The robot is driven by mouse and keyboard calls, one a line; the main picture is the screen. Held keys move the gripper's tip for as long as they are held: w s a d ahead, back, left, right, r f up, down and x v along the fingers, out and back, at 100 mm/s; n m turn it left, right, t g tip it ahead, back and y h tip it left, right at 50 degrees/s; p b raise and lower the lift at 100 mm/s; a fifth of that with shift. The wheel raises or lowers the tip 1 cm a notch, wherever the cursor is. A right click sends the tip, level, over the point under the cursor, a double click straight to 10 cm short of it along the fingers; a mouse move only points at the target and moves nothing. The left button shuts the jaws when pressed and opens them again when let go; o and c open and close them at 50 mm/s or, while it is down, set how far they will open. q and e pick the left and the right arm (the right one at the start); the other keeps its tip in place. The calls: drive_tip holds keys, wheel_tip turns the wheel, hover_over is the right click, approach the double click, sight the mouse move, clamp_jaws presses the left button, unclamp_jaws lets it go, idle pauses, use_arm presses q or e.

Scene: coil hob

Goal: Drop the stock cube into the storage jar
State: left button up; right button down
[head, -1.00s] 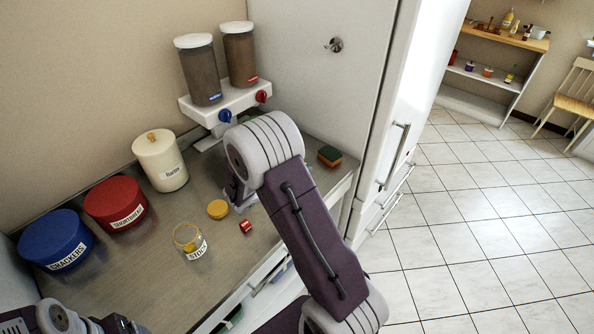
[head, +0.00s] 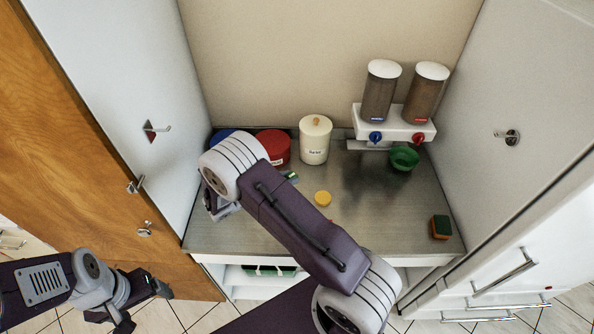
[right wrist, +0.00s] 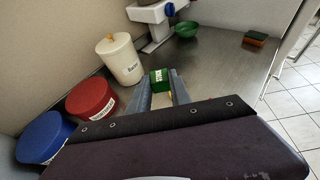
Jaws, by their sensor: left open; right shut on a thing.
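My right gripper (right wrist: 160,88) is shut on a small green cube with white lettering (right wrist: 160,78), held above the counter. In the head view my forearm hides most of this gripper; a bit of green and white (head: 291,177) shows past the arm. The glass storage jar, seen in the earlier head frame with a label starting "STOC", cannot be made out now; my right arm covers that part of the counter. A yellow round lid (head: 323,198) lies on the counter beside my arm. My left gripper (head: 145,305) is open and empty, low at the left, away from the counter.
A blue tin (right wrist: 44,137), a red tin (right wrist: 92,98) and a cream canister (right wrist: 119,60) stand along the back. A twin dispenser (head: 395,122) is at back right, with a green bowl (head: 404,158) by it. A sponge (head: 441,227) lies at right.

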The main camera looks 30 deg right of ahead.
drive_tip(key=shift+w+a+r, duration=0.1)
drive_tip(key=shift+w+a, duration=0.1)
drive_tip(key=shift+w, duration=0.1)
wheel_tip(320, 180, down, 6)
drive_tip(key=b, duration=0.4)
drive_tip(key=shift+s, duration=0.15)
drive_tip(key=c, duration=1.1)
unclamp_jaws()
drive_tip(key=shift+s+r, duration=0.1)
drive_tip(key=shift+b, duration=0.3)
